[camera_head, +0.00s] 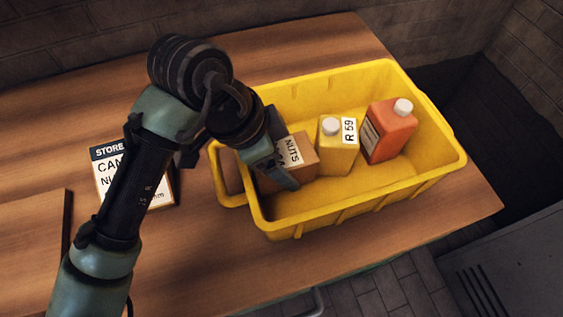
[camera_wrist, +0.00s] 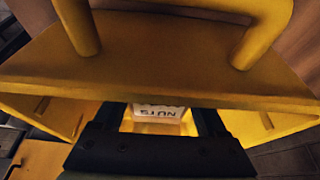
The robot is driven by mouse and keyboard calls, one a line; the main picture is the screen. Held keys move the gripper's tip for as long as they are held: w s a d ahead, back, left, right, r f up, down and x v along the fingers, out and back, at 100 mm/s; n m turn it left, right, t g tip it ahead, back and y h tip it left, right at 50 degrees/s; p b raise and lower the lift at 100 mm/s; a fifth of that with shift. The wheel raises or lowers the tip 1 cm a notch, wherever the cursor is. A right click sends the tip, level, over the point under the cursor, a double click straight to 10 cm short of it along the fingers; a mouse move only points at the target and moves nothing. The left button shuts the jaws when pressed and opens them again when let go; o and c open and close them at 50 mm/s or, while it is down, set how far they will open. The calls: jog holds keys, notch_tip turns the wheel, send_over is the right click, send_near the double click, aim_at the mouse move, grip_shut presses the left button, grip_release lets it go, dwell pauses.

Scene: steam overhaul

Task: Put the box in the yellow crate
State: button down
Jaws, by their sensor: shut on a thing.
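The box is a brown carton with a white label reading "NUTS" (camera_head: 304,157). It is inside the yellow crate (camera_head: 345,208), at the crate's left end. My gripper (camera_head: 285,168) reaches over the crate's left wall and is shut on the box. One finger shows along the box's near side, and my arm hides part of the box's left side. In the wrist view the box's label (camera_wrist: 158,111) shows between my fingers, beyond the crate's wall and handle (camera_wrist: 160,75). I cannot tell whether the box touches the crate floor.
A yellow container marked "R 59" (camera_head: 337,150) stands beside the box in the crate, with an orange container (camera_head: 388,130) to its right. The crate's near right floor is clear. A "STORE" sign (camera_head: 108,170) lies on the wooden table (camera_head: 300,38) at left, partly behind my arm.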

jog(key=shift+f, duration=0.5)
jog(key=shift+f, duration=0.1)
grip_release()
jog(key=p+v, duration=0.2)
jog(key=v, duration=1)
